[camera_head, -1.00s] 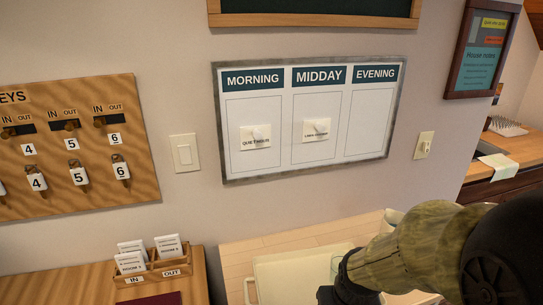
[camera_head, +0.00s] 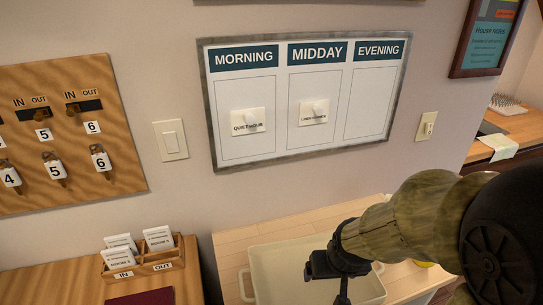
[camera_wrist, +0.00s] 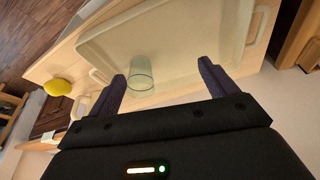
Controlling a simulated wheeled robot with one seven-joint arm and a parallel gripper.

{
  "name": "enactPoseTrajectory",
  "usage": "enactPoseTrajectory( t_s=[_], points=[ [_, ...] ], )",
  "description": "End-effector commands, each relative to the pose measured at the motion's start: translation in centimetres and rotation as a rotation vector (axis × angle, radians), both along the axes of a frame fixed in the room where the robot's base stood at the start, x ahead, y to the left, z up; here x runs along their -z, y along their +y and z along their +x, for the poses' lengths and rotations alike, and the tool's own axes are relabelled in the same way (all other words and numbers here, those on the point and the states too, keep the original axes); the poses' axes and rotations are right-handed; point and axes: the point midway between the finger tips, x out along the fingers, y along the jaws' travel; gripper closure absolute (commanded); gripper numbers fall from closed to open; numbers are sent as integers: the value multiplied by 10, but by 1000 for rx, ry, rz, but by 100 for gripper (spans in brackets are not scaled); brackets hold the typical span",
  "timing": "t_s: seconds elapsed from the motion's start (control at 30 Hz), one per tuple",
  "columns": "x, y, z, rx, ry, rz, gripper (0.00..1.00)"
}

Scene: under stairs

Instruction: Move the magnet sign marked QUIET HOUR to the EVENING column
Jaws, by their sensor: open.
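The QUIET HOUR magnet sign (camera_head: 248,121) is a small white card with a pale knob, in the MORNING column of the whiteboard (camera_head: 275,160). A second white magnet sign (camera_head: 314,112) is in the MIDDAY column. The EVENING column (camera_head: 371,105) is empty. My gripper (camera_head: 343,290) is low in front of the wall, below the board and well apart from the signs; its fingertips are cut off by the lower picture edge. In the wrist view my gripper (camera_wrist: 162,80) is open, pointing toward a tray, with nothing between its fingers.
A cream tray (camera_head: 262,258) lies on a wooden surface below the board. A clear glass (camera_wrist: 140,75) and a yellow object (camera_wrist: 57,87) show in the wrist view. A key board (camera_head: 75,140) and light switch (camera_head: 171,140) are left. Another switch (camera_head: 426,126) is right of the board.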

Motion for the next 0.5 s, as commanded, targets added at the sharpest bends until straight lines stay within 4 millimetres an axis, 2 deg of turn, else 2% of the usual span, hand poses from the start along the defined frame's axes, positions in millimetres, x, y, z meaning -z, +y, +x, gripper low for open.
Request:
enactPoseTrajectory(
  t_s=[0.03,0.07,0.17,0.27,0.4,0.5],
  points=[
    [-9,6,10,-17,-61,4,5],
    [-15,11,18,-27,-105,8,0],
    [-41,28,45,-67,-281,22,0],
    [-77,49,70,-105,-478,46,0],
    [-135,81,93,-157,-752,89,0],
    [-179,102,99,-188,-940,126,0]
  ],
)
